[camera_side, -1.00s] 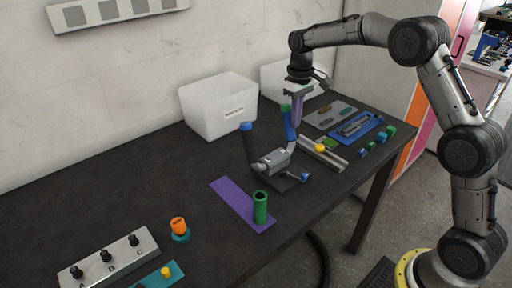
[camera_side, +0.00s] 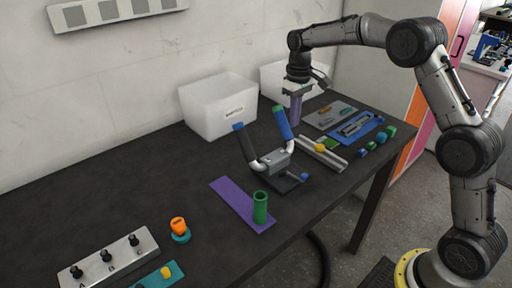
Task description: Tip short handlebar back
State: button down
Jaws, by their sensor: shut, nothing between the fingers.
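The handlebar (camera_side: 257,166) is a U-shaped silver bar held in a grey clamp block (camera_side: 276,162) on a dark base plate. Its left arm has a black grip with a blue end (camera_side: 239,127). Its right arm has a blue grip (camera_side: 285,125) with a green end. Both arms lean back toward the white bins. A blue-ended lever or knob (camera_side: 304,177) sticks out at the front right of the clamp. My gripper (camera_side: 296,122) is shut, with its purple fingers pointing down just right of the blue grip. The fingers look empty; whether they touch the grip is unclear.
Two white bins, one nearer (camera_side: 218,108), stand behind. A metal rail with a yellow piece (camera_side: 320,147), a grey tray (camera_side: 331,115) and a blue tray (camera_side: 357,128) lie right. A green cylinder (camera_side: 260,208) stands on a purple strip (camera_side: 232,198) in front.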

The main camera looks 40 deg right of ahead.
jog(key=shift+r, duration=0.1)
jog(key=s+r, duration=0.3)
jog(key=r, duration=0.6)
dwell(0.6)
jog(key=s+a+r+t, duration=0.2)
jog(key=s+a+r, duration=0.1)
jog(key=s+r, duration=0.35)
jog(key=s+a+r+t, duration=0.1)
jog(key=s+a+r, duration=0.1)
jog(key=s+r, duration=0.45)
jog(key=s+a+f+t, duration=0.2)
jog(key=s+f, duration=1.2)
jog(key=s, duration=0.4)
jog(key=shift+a+f+t, duration=0.2)
jog(key=shift+a+t, duration=0.05)
jog(key=shift+t, duration=0.05)
